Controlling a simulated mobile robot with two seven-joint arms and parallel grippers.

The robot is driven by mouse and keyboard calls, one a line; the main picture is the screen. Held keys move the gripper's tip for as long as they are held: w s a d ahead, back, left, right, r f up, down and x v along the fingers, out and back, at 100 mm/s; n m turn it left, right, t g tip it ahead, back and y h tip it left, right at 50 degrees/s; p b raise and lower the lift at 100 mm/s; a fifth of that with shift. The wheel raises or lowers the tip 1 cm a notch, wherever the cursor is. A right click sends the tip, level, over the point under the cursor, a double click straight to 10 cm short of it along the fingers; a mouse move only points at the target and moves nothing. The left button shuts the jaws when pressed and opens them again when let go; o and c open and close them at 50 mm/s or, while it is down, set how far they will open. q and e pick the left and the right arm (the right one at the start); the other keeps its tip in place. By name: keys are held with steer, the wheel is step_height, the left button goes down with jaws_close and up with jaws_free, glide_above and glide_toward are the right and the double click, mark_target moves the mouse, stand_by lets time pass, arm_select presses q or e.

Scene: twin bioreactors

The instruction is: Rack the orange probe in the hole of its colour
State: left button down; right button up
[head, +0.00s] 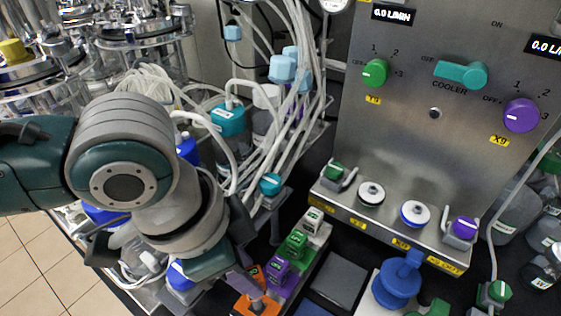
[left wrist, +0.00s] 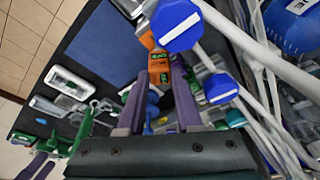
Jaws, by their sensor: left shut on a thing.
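My left gripper (head: 245,285) reaches down from the left at the near end of a row of coloured blocks. In the left wrist view its two fingers (left wrist: 159,68) are shut on the orange probe (left wrist: 158,72), which carries a small green label. In the head view, orange parts show beside the fingers (head: 258,303), partly hidden by the gripper. Another orange piece (left wrist: 147,38) lies just beyond the probe in the left wrist view. I cannot tell whether the probe touches the rack or sits in a hole.
The row continues with purple (head: 281,270), green (head: 297,242) and whitish (head: 313,218) blocks. A dark pad (head: 338,278) and a blue knobbed object (head: 397,288) are to the right. A steel control panel (head: 430,150) stands behind. White tubes and bottles crowd the left.

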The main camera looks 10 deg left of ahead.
arm_select(q)
steer(key=shift+f, duration=0.65)
stand_by(0.5)
steer(key=shift+f+b, duration=0.55)
steer(key=shift+f, duration=0.15)
stand_by(0.3)
steer(key=shift+f+b, duration=0.45)
steer(key=shift+f, duration=0.3)
steer(key=shift+f+b, duration=0.35)
steer(key=shift+f, duration=0.45)
stand_by(0.6)
